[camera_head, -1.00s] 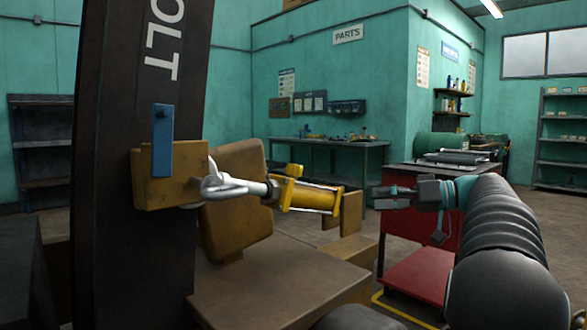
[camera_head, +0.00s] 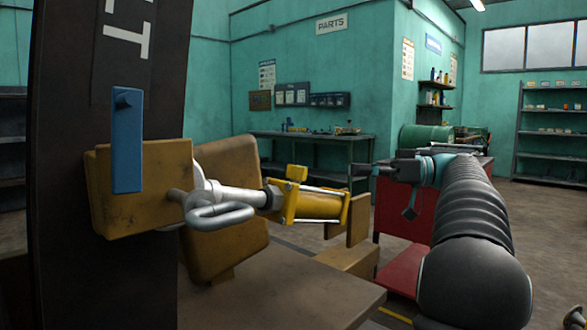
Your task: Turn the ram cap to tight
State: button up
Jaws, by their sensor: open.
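A yellow ram (camera_head: 318,207) lies nearly level, with a silver rod and eye (camera_head: 222,205) at its left end by the mast bracket. I cannot make out a separate ram cap; a yellow end block (camera_head: 288,189) sits where the rod enters the ram, and the ram's right end also has a yellow end plate (camera_head: 345,209). My gripper (camera_head: 362,170) is up and right of the ram's right end. It points left, open and empty, and appears apart from the ram. The arm comes in from the lower right.
A dark mast (camera_head: 85,110) with a yellow bracket (camera_head: 150,212) and blue plate (camera_head: 127,140) stands left. A brown deck (camera_head: 290,290) lies below the ram. A red cart (camera_head: 400,212) stands behind my arm. A workbench (camera_head: 305,137) and shelves are farther back.

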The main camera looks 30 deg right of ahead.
aim_at(298, 169)
jog(key=x, duration=1.3)
jog(key=shift+a, duration=0.15)
jog(key=shift+s, duration=0.1)
jog(key=c, duration=1.2)
